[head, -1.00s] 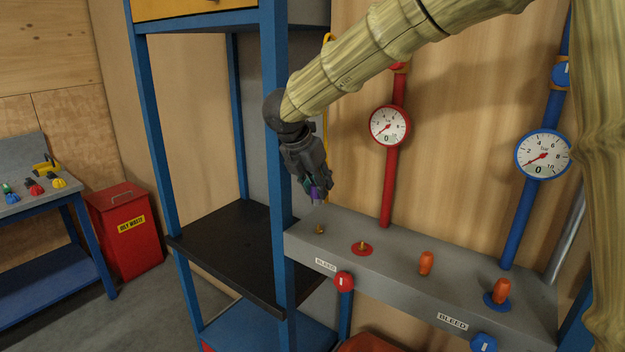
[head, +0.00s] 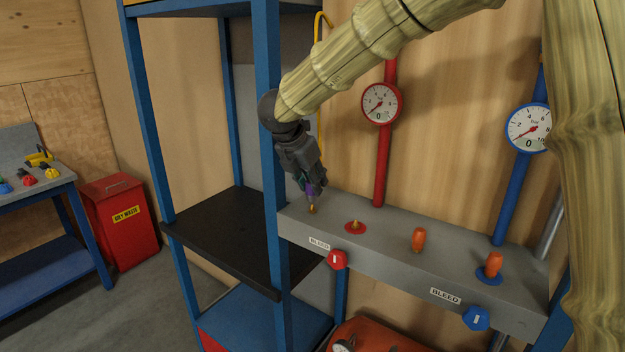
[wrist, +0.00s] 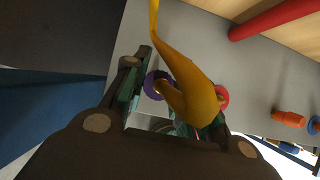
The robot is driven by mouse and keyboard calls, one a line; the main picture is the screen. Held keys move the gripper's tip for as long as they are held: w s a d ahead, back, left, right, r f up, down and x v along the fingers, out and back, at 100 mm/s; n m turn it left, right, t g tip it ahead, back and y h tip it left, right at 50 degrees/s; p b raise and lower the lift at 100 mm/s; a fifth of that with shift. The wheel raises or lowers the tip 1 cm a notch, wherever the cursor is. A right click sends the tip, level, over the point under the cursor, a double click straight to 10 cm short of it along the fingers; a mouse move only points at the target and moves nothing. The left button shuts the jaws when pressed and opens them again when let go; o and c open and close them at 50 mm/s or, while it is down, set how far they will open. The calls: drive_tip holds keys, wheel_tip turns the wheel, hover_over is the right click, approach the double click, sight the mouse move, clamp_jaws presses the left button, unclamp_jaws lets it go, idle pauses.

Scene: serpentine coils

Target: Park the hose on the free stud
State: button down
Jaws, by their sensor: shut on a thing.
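My gripper (head: 311,184) is shut on the end of the yellow hose (wrist: 190,80), which has a purple collar (wrist: 152,84). In the head view the hose end points down, at or just above the leftmost brass stud (head: 313,209) on the grey ledge; I cannot tell whether they touch. The hose rises behind my arm, and a yellow loop of it (head: 320,25) shows above. A second bare brass stud (head: 355,224) stands in a red ring to the right. In the wrist view the hose body hides much of the fingertips.
On the grey ledge (head: 385,237), two orange pieces (head: 418,239) (head: 494,263) stand further right. Red and blue bleed knobs (head: 337,260) (head: 477,318) stick out in front. A blue rack post (head: 270,150) stands close left of my gripper. Red and blue gauge pipes rise behind.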

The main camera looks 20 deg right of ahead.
drive_tip(key=shift+s+d+r, duration=0.1)
drive_tip(key=shift+s+r, duration=0.1)
drive_tip(key=shift+r, duration=0.05)
drive_tip(key=shift+w+f, duration=0.1)
drive_tip(key=shift+f, duration=0.15)
drive_tip(key=shift+f+b, duration=0.5)
drive_tip(key=shift+f, duration=0.15)
drive_tip(key=shift+w+f+b, duration=0.1)
drive_tip(key=shift+f+b, duration=0.15)
drive_tip(key=shift+b, duration=0.05)
drive_tip(key=shift+f+b, duration=0.35)
drive_tip(key=shift+f, duration=0.1)
idle(0.5)
